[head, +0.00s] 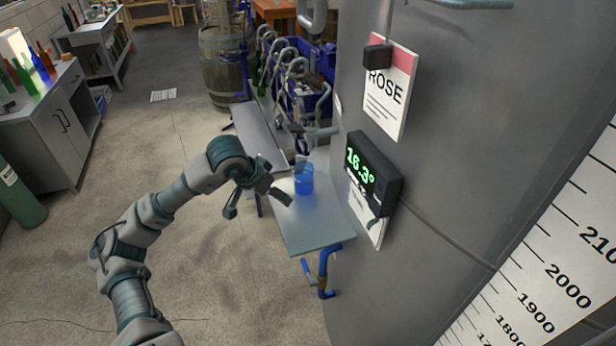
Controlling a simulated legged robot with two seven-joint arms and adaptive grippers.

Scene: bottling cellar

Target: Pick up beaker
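A clear beaker with blue liquid (304,181) stands upright on a small grey metal shelf (312,232) beside the large steel tank. My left gripper (258,207) is just left of the beaker with its fingers spread apart and nothing between them. One finger reaches close to the beaker's lower left side; I cannot tell if it touches. My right gripper is not in view.
The steel tank (450,200) with a temperature display (374,172) and a ROSE sign (388,88) stands close to the shelf's right. Blue filling equipment (300,80) and a barrel (222,62) stand behind.

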